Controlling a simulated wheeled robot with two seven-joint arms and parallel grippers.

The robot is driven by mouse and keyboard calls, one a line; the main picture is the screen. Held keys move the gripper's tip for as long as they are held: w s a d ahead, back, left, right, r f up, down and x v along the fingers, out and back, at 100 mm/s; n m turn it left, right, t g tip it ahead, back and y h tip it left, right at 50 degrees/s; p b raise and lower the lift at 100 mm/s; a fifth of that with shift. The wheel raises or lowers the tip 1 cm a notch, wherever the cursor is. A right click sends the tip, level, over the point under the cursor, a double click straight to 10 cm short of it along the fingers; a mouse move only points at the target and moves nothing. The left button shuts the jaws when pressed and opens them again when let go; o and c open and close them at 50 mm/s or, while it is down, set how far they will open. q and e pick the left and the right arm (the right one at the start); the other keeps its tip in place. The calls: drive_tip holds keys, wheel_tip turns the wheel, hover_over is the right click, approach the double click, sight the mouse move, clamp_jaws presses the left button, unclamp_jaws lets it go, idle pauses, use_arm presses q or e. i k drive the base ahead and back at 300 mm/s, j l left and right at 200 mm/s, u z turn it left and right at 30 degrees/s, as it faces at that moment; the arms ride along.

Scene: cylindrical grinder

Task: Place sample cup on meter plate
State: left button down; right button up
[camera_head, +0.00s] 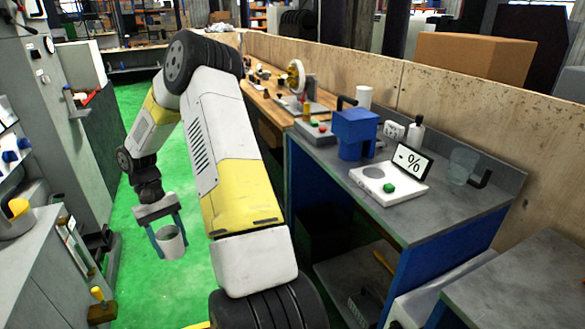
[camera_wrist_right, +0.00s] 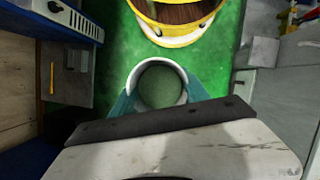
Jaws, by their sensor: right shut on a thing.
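My right gripper (camera_head: 168,232) hangs over the green floor at the left of the head view, with its two blue-green fingers shut on a small grey sample cup (camera_head: 172,244). The cup is roughly upright and also shows between the fingers in the right wrist view (camera_wrist_right: 162,88), where it looks empty. The white meter (camera_head: 400,193) stands on the grey bench at the right, with a "- %" display (camera_head: 412,161), a green button and a round plate (camera_head: 373,172). The plate looks bare. The cup is far from the meter. My left gripper is out of view.
A blue box-shaped device (camera_head: 355,133) stands just behind the meter. A clear glass beaker (camera_head: 462,165) is to its right. The bench front (camera_head: 400,225) is clear. A grey machine and cabinet (camera_head: 40,260) stand along the left, with green floor (camera_head: 140,110) between.

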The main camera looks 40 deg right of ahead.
sight(374, 173)
drive_tip(key=i+l+z, duration=0.15)
drive_tip(key=z, duration=0.3)
drive_tip(key=i+l+z, duration=0.2)
drive_tip(key=z, duration=0.3)
drive_tip(key=i+l+z, duration=0.25)
drive_tip(key=z, duration=0.2)
drive_tip(key=i, duration=0.2)
